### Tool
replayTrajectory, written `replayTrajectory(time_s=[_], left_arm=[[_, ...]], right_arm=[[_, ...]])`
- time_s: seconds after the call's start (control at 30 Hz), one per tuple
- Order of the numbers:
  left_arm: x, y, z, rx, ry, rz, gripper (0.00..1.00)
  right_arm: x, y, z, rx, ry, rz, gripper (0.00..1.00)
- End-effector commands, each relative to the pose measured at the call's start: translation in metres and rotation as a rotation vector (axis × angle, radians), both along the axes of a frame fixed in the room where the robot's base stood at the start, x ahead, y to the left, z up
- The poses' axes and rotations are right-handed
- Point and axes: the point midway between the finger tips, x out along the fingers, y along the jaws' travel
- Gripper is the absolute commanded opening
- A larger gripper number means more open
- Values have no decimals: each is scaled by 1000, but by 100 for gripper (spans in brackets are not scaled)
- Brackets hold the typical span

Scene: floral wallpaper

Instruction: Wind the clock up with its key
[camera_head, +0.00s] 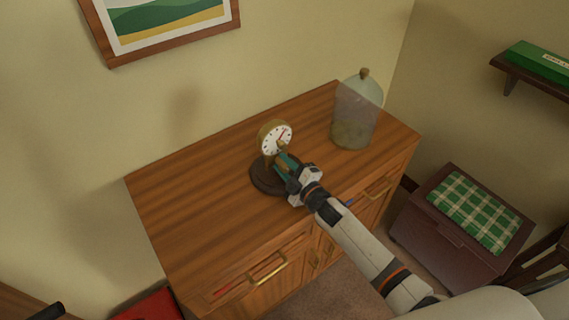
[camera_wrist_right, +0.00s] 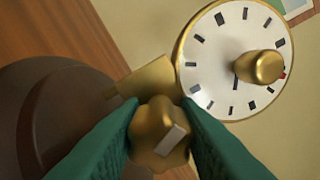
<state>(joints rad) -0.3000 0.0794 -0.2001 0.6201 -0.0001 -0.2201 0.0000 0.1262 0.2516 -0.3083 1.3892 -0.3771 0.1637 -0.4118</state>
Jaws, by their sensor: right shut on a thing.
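The clock (camera_head: 276,138) stands on a round dark base (camera_head: 262,180) on the wooden cabinet. It has a brass rim and a white dial with dark marks. The dial also shows at the upper right of the right wrist view (camera_wrist_right: 222,88), with a brass knob (camera_wrist_right: 260,67) standing out from its middle. My right gripper (camera_head: 283,160) is in front of the clock, below its dial. Its teal fingers are shut on a lobed brass piece, which looks like the key (camera_wrist_right: 158,140), beside the brass neck (camera_wrist_right: 145,82). I cannot tell whether it touches the clock. My left gripper is not in view.
A glass jar (camera_head: 354,115) with a knobbed lid stands at the cabinet's back right. The cabinet top (camera_head: 190,205) is clear to the left. A dark chest with a green checked cushion (camera_head: 474,212) and a wall shelf (camera_head: 530,75) are at the right. A framed picture (camera_head: 165,25) hangs above.

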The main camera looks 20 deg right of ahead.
Motion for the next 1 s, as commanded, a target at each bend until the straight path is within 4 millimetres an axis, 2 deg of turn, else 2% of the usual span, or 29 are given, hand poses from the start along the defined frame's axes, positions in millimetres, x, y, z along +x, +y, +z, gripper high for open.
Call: replayTrajectory(time_s=[0.2,0.5,1.0], left_arm=[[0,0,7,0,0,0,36],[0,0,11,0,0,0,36],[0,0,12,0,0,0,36]], right_arm=[[0,-1,0,173,66,-1,6],[0,-1,-1,338,127,0,6],[-1,0,-1,413,154,0,6]])
